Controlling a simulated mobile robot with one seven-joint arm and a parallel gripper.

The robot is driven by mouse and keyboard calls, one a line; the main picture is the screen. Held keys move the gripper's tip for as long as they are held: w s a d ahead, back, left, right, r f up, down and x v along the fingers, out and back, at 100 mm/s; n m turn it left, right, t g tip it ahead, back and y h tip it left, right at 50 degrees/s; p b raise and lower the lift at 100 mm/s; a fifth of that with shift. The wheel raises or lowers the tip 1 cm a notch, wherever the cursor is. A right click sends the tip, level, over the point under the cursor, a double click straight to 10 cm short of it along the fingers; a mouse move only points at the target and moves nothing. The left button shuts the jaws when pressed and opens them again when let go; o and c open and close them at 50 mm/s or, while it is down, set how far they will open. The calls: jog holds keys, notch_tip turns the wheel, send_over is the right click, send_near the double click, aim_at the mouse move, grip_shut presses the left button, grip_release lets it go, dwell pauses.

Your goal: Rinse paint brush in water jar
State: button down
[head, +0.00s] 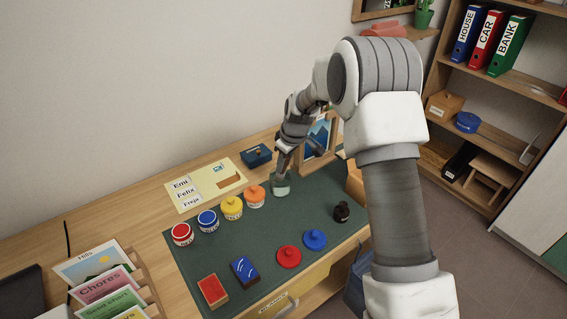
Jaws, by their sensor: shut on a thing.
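A small glass jar of greenish water (280,186) stands on the dark green mat (263,226), at the right end of the row of paint pots. My gripper (283,167) points down right above the jar, its tip at or close to the rim. It is shut on a thin thing, which I take to be the paint brush. The brush is too small and too covered by the gripper to make out clearly. I cannot tell how deep its tip is in the water.
Red, blue, yellow and orange paint pots (232,208) stand left of the jar. A framed picture (318,138) on an easel is close behind on the right. Red (289,257) and blue (315,239) lids and a dark bottle (342,212) lie nearer. The mat's centre is clear.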

jog(key=shift+r+p, duration=1.85)
jog(key=shift+r, duration=1.7)
jog(key=shift+r, duration=0.1)
jog(key=shift+r+p, duration=1.15)
jog(key=shift+r, duration=0.8)
jog(key=shift+f, duration=0.15)
